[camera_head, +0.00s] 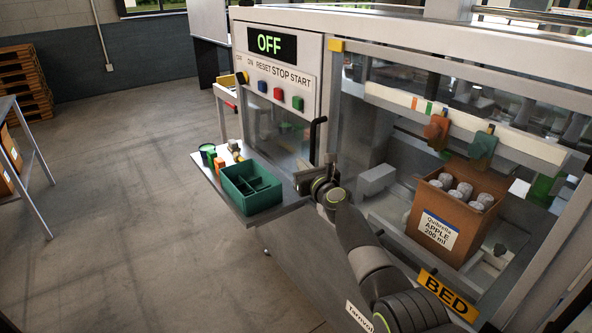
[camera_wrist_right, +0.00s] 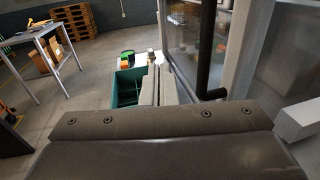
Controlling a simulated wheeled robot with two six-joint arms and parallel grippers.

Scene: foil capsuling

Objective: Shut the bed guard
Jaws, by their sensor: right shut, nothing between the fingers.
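The bed guard (camera_head: 280,142) looks like a clear framed pane under the control panel, left of the bay labelled BED (camera_head: 447,294). The bay's front looks uncovered there. A black upright handle (camera_head: 314,140) stands at the pane's right edge. The pane (camera_wrist_right: 190,38) and handle (camera_wrist_right: 207,45) also show in the right wrist view. My right gripper (camera_head: 304,180) is shut and empty, just below and left of the handle's lower end. It also shows in the right wrist view (camera_wrist_right: 157,82). Contact with the handle cannot be told. My left gripper is not in view.
A side shelf (camera_head: 222,183) holds a green divided tray (camera_head: 250,188) and small coloured items close to my right gripper. A cardboard box of cans (camera_head: 440,226) stands inside the bay. The display (camera_head: 270,43) reads OFF.

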